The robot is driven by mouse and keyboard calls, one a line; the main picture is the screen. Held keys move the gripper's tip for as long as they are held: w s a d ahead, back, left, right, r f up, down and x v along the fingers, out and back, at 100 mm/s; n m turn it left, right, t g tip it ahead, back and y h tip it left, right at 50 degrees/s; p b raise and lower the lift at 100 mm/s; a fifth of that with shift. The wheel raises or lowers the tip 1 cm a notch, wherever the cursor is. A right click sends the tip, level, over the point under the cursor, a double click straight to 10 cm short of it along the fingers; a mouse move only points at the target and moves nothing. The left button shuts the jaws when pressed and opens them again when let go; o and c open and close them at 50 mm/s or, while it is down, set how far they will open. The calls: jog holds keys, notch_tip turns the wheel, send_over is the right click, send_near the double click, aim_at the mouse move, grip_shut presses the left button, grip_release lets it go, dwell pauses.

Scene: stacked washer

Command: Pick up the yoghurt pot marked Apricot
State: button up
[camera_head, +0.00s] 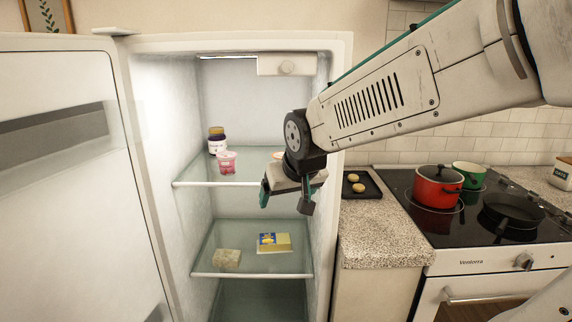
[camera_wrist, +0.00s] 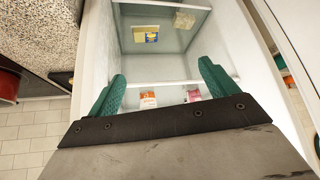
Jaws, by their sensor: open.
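An orange-topped pot (camera_head: 277,155) stands on the upper fridge shelf, mostly hidden behind my gripper in the head view. It also shows in the wrist view (camera_wrist: 148,98), between the fingers and nearer the left one. Its lettering is too small to read, so I cannot confirm Apricot. A pink pot (camera_head: 227,163) stands to its left on the same shelf; the wrist view shows it too (camera_wrist: 193,95), nearer the right finger. My gripper (camera_head: 286,202) is open and empty, in front of the fridge near the upper shelf's front edge. Its green fingers (camera_wrist: 161,84) are spread wide.
A dark jar (camera_head: 216,140) stands behind the pink pot. The lower shelf holds a yellow-blue packet (camera_head: 274,242) and a pale block (camera_head: 227,258). The open fridge door (camera_head: 70,190) is at left. The counter (camera_head: 380,235) and hob with a red pot (camera_head: 437,187) lie right.

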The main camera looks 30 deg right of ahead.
jog(key=w+d+t+h, duration=0.1)
jog(key=w+d+t, duration=0.1)
jog(key=w+d, duration=0.2)
jog(key=w+d+m+t+h, duration=0.1)
jog(key=w+d+t, duration=0.1)
jog(key=w+d, duration=0.2)
jog(key=w+d+m+t, duration=0.1)
jog(key=w+d+t, duration=0.1)
jog(key=w+d, duration=0.3)
jog(key=shift+w+r+h, duration=0.15)
jog(key=shift+w+h, duration=0.05)
jog(key=shift+w, duration=0.95)
jog(key=shift+w+r+h, duration=0.1)
jog(key=shift+w+h, duration=0.1)
jog(key=shift+w, duration=0.95)
jog(key=shift+w+d, duration=0.1)
jog(key=shift+w, duration=0.25)
jog(key=x, duration=0.7)
jog(key=shift+w+a, duration=0.2)
jog(key=c, duration=1.2)
